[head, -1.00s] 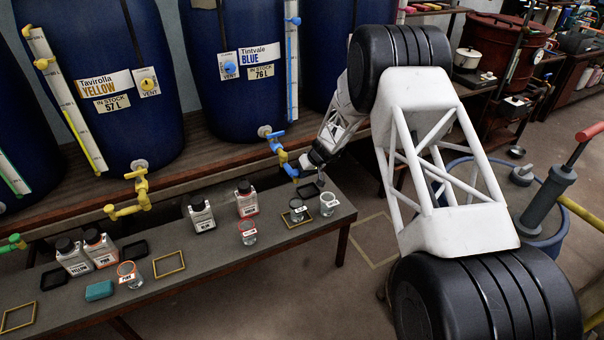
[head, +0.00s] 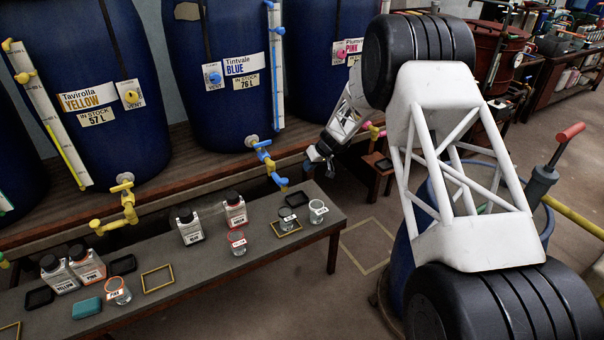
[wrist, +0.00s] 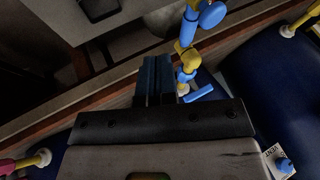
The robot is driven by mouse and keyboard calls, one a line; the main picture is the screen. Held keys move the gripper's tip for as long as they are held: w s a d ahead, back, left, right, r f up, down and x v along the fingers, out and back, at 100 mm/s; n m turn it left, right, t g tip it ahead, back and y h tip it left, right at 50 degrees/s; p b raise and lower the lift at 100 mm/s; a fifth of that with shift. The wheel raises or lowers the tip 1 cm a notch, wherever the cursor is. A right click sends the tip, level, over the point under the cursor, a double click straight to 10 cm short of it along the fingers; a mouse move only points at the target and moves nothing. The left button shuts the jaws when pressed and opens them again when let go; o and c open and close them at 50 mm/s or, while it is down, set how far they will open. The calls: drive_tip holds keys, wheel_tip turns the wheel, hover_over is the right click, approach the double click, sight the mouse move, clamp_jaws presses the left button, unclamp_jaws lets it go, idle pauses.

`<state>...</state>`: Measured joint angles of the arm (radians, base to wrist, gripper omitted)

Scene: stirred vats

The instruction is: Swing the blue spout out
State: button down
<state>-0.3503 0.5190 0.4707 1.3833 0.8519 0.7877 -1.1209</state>
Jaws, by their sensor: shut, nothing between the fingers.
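The blue spout (head: 273,168) hangs from the tap of the vat labelled Tintvale BLUE (head: 222,75). It has blue and yellow sections, and its outlet end is low, by the back edge of the bench. My gripper (head: 311,160) is just right of the spout in the head view, with a small gap between them. In the wrist view the shut, empty fingers (wrist: 154,72) are left of the spout (wrist: 190,30). Whether they touch it there is unclear. The blue tap handle (wrist: 199,95) also shows close to the fingers.
A clear beaker (head: 288,217) and a yellow frame (head: 286,228) are on the bench (head: 205,262) below the spout. Another beaker (head: 317,210) stands to the right. Bottles (head: 235,209) stand left. The yellow spout (head: 128,208) is further left. Floor right of the bench is open.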

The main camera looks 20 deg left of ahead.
drive_tip(key=shift+v, duration=1.4)
drive_tip(key=s+d+r+m+t+h, duration=0.1)
drive_tip(key=s+d+r+m, duration=0.1)
drive_tip(key=s+d+r, duration=1.05)
drive_tip(key=s+d+r+m+h, duration=0.2)
drive_tip(key=s+d+r, duration=0.75)
drive_tip(key=r, duration=0.55)
drive_tip(key=s+d+r+m+h, duration=0.1)
drive_tip(key=s+d+r, duration=0.1)
drive_tip(key=s+d, duration=0.3)
drive_tip(key=s+d+r+m+t, duration=0.1)
drive_tip(key=s+d+r, duration=0.15)
drive_tip(key=s, duration=0.45)
drive_tip(key=s+d+r+m+h, duration=0.1)
drive_tip(key=s+d, duration=0.3)
drive_tip(key=s, duration=0.1)
drive_tip(key=s+d+m+h, duration=0.1)
drive_tip(key=s+d, duration=0.2)
drive_tip(key=s, duration=0.7)
drive_tip(key=s+d+f+m+t+h, duration=0.1)
drive_tip(key=s+d, duration=0.3)
drive_tip(key=s, duration=0.5)
drive_tip(key=shift+s+d+f+m, duration=0.2)
drive_tip(key=shift+s+d+m, duration=0.1)
drive_tip(key=shift+s+m, duration=0.1)
